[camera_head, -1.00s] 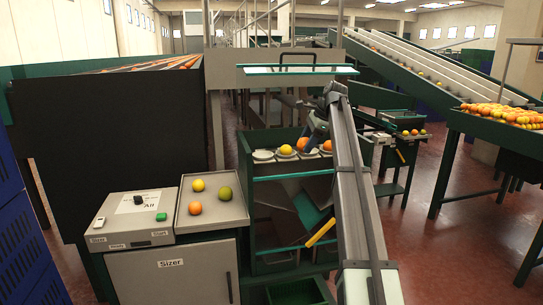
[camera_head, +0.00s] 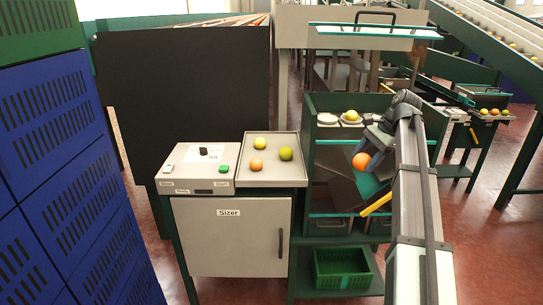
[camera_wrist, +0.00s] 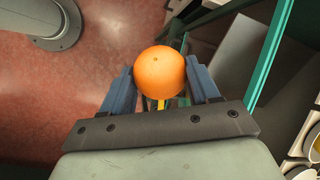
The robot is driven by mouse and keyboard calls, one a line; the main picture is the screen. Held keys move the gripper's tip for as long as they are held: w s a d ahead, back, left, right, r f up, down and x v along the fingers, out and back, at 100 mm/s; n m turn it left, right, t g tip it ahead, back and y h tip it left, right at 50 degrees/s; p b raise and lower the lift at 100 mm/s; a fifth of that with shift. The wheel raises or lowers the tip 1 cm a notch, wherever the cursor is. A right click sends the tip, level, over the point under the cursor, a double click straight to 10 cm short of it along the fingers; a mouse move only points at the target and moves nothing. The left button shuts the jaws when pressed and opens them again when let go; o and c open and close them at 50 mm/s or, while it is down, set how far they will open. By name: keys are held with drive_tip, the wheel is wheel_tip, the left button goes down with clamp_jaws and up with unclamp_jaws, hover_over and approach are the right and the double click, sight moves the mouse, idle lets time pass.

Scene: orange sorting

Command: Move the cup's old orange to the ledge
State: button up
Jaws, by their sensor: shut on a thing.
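An orange fruit (camera_head: 361,161) is held between the fingers of my gripper (camera_head: 366,153), in front of and below the row of cups. In the wrist view the orange (camera_wrist: 160,72) sits between the two blue fingers of my gripper (camera_wrist: 161,88). A white cup (camera_head: 327,119) on the green stand is empty, and another cup (camera_head: 350,123) beside it holds a yellow fruit (camera_head: 351,115). The cups further right are hidden behind my arm. I cannot tell for certain which surface is the ledge.
A grey tray (camera_head: 293,153) with several fruits lies left of the stand, beside the sizer's control panel (camera_head: 200,168). A yellow bar (camera_head: 376,205) slants below my gripper. A green crate (camera_head: 342,283) sits low in the stand. A glass shelf (camera_head: 372,31) hangs above.

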drive_tip(key=s+a+f+n, duration=0.2)
drive_tip(key=s+a+f, duration=1)
drive_tip(key=a+f, duration=0.1)
drive_tip(key=w+a+r+m+t+h, duration=0.1)
drive_tip(key=w+a+r+m, duration=0.35)
drive_tip(key=w, duration=0.65)
drive_tip(key=w+a+r+m+t, duration=0.2)
drive_tip(key=w+a+r+m, duration=0.3)
drive_tip(key=w, duration=0.7)
drive_tip(key=w+a+r+m+t+h, duration=0.1)
drive_tip(key=w+a+r+m, duration=0.2)
drive_tip(key=w+a, duration=0.6)
drive_tip(key=w+d+m+h, duration=0.1)
drive_tip(key=w+d+m, duration=0.15)
drive_tip(key=w, duration=0.85)
drive_tip(key=w+d+m+h, duration=0.1)
drive_tip(key=w+d+m, duration=0.15)
drive_tip(key=w, duration=0.75)
drive_tip(key=shift+n+t, duration=0.35)
drive_tip(key=shift+t, duration=0.05)
drive_tip(key=shift+d+f, duration=0.15)
drive_tip(key=shift+f, duration=4.9)
drive_tip(key=o, duration=1.1)
drive_tip(key=shift+f, duration=0.1)
